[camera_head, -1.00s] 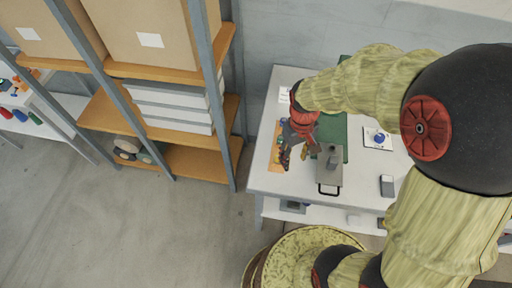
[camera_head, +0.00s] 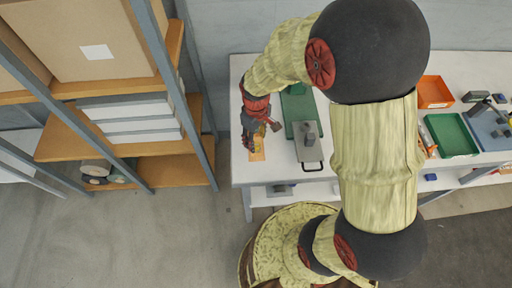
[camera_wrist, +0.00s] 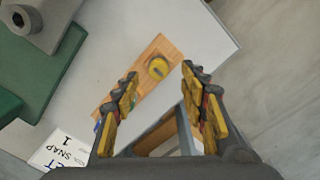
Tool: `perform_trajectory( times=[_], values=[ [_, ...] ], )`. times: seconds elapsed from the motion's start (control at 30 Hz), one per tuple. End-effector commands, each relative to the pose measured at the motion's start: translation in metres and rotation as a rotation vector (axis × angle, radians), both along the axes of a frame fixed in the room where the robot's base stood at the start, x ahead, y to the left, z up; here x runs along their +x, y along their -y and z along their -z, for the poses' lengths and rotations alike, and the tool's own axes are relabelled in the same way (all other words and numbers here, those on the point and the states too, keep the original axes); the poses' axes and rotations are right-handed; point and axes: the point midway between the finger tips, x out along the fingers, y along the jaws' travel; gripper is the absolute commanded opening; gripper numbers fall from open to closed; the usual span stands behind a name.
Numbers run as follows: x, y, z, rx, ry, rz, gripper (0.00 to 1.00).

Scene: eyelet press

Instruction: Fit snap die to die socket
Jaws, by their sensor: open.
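A wooden board (camera_wrist: 143,75) lies on the white table, with a round yellow piece (camera_wrist: 158,68) standing on it, possibly the snap die. The board also shows in the head view (camera_head: 256,152). My gripper (camera_wrist: 161,80) is open and empty, its fingers on either side of the yellow piece in the wrist view and apparently above it; it also shows in the head view (camera_head: 264,130).
The grey press plate with a black handle (camera_head: 309,142) stands right of my gripper. An orange tray (camera_head: 435,92) and a green tray (camera_head: 452,136) are farther right. Shelving (camera_head: 165,150) stands left, with a floor gap before the table.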

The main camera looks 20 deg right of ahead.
Motion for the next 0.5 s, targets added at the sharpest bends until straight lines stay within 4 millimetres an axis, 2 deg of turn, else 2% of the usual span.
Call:
perform_trajectory(
  times=[0.03, 0.2, 0.43, 0.5],
  values=[
    [0.001, 0.001, 0.011, 0.000, -0.004, 0.001, 0.43],
    [0.002, 0.001, 0.032, 0.000, -0.001, 0.000, 0.43],
    [0.002, 0.001, 0.033, 0.000, 0.000, 0.000, 0.43],
    [0.002, 0.001, 0.033, 0.000, 0.000, 0.000, 0.40]
  ],
)
